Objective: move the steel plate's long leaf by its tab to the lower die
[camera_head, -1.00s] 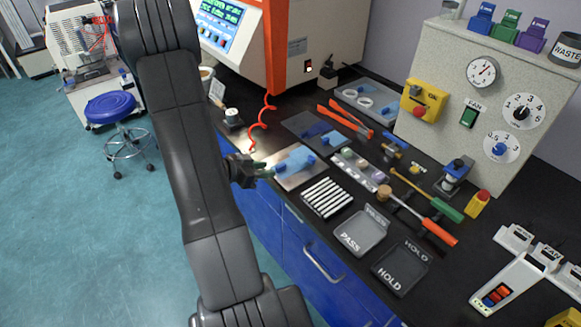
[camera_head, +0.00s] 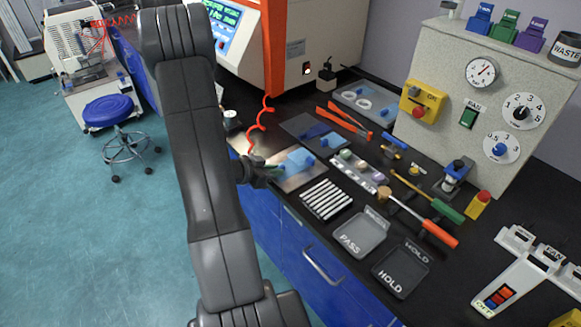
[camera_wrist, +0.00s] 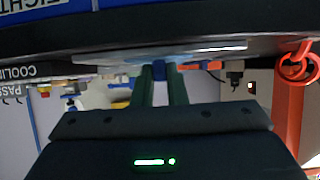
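The steel plate (camera_head: 292,183) lies on the black bench, with light-blue sheet on it (camera_head: 298,160). In the wrist view, which is upside down, the plate shows nearly edge-on as a thin pale strip (camera_wrist: 215,48). My gripper (camera_head: 268,170) is at the plate's left edge. In the wrist view its two green fingers (camera_wrist: 160,76) stand either side of a small blue tab (camera_wrist: 158,68) at the plate's edge. Whether they press on the tab or only flank it is unclear. The lower die cannot be made out; my arm covers part of the machine side.
The orange-edged machine (camera_head: 320,40) stands behind, with a red coiled cord (camera_head: 258,125) hanging near my gripper. A rack of white strips (camera_head: 327,199), the PASS tray (camera_head: 360,234), the HOLD tray (camera_head: 400,270) and a sample strip (camera_head: 357,172) crowd the bench to the right.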

